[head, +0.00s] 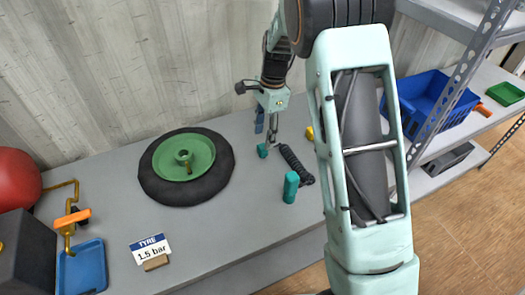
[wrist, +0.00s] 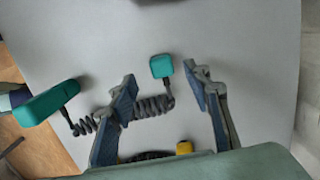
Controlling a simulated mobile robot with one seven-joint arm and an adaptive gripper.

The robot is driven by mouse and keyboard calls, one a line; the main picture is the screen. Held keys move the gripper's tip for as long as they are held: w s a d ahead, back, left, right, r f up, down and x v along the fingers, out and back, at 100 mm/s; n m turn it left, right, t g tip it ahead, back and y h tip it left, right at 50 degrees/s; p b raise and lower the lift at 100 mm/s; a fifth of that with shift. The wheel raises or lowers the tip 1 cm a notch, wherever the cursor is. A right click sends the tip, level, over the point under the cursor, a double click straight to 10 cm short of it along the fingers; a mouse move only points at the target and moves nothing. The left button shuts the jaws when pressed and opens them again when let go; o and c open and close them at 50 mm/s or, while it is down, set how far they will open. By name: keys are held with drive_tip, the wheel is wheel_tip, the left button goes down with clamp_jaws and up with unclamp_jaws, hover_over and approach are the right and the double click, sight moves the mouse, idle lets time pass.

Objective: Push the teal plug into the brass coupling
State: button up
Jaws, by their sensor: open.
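The small teal plug (head: 263,150) lies on the grey bench on a black coiled cord (head: 293,160). The cord leads to a larger teal cylinder (head: 290,187). My gripper (head: 268,138) is open above the bench, close to the plug. In the wrist view the plug (wrist: 161,66) shows ahead, between the lines of the two blue-padded fingers (wrist: 160,79); nothing is held. A brass pipe with an orange lever (head: 70,218) stands at the left beside the red tank; its brass coupling is too small to make out clearly.
A black tyre (head: 150,190) with a green hub lies on the bench between plug and pipe. A "TYRE 1.5 bar" sign (head: 150,248) and a blue tray (head: 82,268) are at front left. A yellow piece (wrist: 184,147) lies near my gripper. A shelf stands right.

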sight(263, 146)
drive_tip(key=shift+f, duration=0.75)
drive_tip(key=shift+a+f, duration=0.15)
drive_tip(key=shift+f, duration=1.15)
drive_tip(key=shift+a+f, duration=0.1)
drive_tip(key=shift+f, duration=1.2)
drive_tip(key=c, duration=1.2)
drive_tip(key=shift+o, duration=0.2)
drive_tip(key=shift+r, duration=0.1)
